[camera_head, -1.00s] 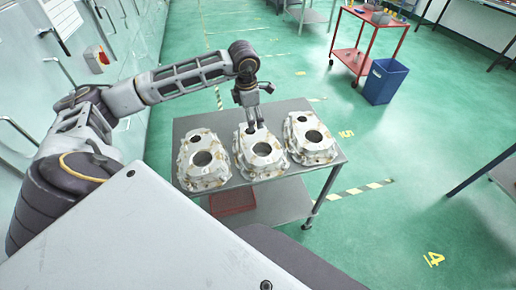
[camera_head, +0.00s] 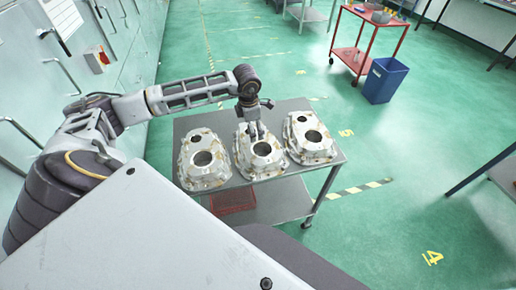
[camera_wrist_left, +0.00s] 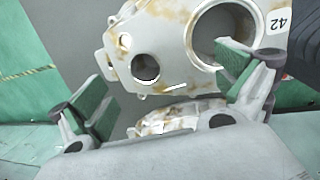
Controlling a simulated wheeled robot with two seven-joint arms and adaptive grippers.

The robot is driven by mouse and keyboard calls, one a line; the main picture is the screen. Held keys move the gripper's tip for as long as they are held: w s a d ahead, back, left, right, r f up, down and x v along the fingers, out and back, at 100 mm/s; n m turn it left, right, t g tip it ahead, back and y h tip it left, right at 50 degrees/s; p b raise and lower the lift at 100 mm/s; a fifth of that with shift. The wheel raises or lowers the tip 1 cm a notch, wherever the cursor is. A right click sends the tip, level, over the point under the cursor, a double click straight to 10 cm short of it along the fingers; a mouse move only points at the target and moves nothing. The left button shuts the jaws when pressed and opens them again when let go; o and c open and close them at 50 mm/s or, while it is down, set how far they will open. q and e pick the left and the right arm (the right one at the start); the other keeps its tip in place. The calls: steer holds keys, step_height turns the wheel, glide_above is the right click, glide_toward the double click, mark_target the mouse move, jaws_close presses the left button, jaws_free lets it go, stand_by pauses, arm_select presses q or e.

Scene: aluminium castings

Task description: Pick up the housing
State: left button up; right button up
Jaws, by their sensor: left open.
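Three grey cast housings with brownish stains stand in a row on a metal cart (camera_head: 190,124): a left housing (camera_head: 190,170), a middle housing (camera_head: 262,165) and a right housing (camera_head: 309,152). Each has a large round bore and a smaller hole. My left gripper (camera_head: 254,134) points down at the far part of the middle housing. In the left wrist view its green-padded fingers (camera_wrist_left: 165,85) are spread apart with nothing gripped. A housing marked 42 (camera_wrist_left: 180,50) lies below and beyond them. Contact cannot be told. My right gripper is out of view.
A red tray (camera_head: 233,198) is on the cart's lower shelf. A blue bin (camera_head: 385,82) and a red cart (camera_head: 350,60) stand at the back right. Grey cabinets (camera_head: 40,90) line the left. The green floor right of the cart is clear.

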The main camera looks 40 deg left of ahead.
mark_target(256, 144)
arm_select(q)
steer(key=shift+w+f+p, duration=0.25)
steer(key=shift+f+p, duration=0.15)
steer(key=shift+f, duration=0.85)
steer(key=shift+w+f+p, duration=0.25)
steer(key=shift+f+p, duration=0.1)
steer(key=shift+f, duration=0.9)
